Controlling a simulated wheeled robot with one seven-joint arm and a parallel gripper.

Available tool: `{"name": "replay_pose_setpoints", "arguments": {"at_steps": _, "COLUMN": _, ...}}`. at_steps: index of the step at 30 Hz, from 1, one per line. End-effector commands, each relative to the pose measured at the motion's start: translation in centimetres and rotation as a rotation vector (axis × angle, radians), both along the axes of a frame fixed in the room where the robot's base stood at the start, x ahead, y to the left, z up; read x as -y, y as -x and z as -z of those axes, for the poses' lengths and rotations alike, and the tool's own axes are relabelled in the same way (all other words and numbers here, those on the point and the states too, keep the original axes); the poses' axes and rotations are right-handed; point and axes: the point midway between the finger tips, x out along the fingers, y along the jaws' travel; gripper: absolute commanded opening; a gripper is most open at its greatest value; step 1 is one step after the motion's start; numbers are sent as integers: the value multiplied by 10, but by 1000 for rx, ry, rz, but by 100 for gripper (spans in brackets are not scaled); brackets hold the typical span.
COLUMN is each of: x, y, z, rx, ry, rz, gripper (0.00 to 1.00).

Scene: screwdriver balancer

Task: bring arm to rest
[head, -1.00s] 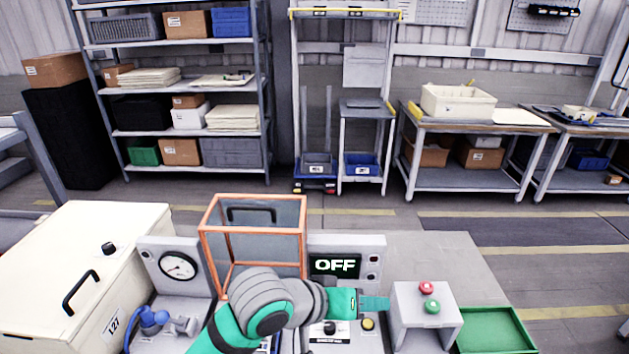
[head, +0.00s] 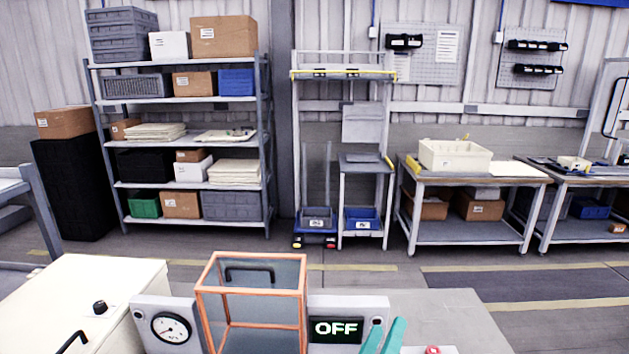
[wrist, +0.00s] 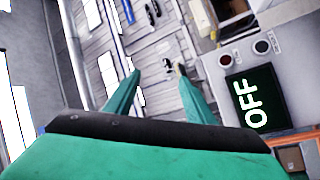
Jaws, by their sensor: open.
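My gripper (wrist: 158,70) is open and empty in the wrist view, with its two teal fingers apart and the wall and floor area beyond them. In the head view only the teal fingers of my gripper (head: 388,330) show at the bottom edge, pointing up just right of the OFF display. The rest of my arm is below the head view. The OFF display (head: 336,329) has a dark screen with pale green letters. It also shows in the wrist view (wrist: 255,98), to the right of the fingers.
An orange-framed clear box (head: 251,256) stands left of the display, with a gauge (head: 170,328) beside it. A white lidded case (head: 60,290) is at the lower left. Grey shelves (head: 180,145) and workbenches (head: 475,170) stand far behind, across open floor.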

Motion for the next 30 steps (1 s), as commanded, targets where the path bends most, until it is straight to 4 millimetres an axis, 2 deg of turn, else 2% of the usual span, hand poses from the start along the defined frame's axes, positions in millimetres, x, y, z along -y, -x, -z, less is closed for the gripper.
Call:
{"name": "replay_pose_setpoints", "arguments": {"at_steps": 1, "x": -2, "y": 4, "z": 13, "rx": -12, "ry": 20, "rz": -34, "gripper": 50}}
{"name": "replay_pose_setpoints", "arguments": {"at_steps": 8, "x": -23, "y": 25, "z": 68, "rx": -53, "ry": 34, "rz": -210, "gripper": 50}}
{"name": "replay_pose_setpoints", "arguments": {"at_steps": 14, "x": -40, "y": 59, "z": 123, "rx": -107, "ry": -20, "rz": -351, "gripper": 50}}
{"name": "replay_pose_setpoints", "arguments": {"at_steps": 21, "x": -60, "y": 118, "z": 186, "rx": -176, "ry": -167, "rz": -485, "gripper": 50}}
{"name": "replay_pose_setpoints", "arguments": {"at_steps": 30, "x": -86, "y": 210, "z": 242, "rx": -228, "ry": -451, "rz": -573, "gripper": 50}}
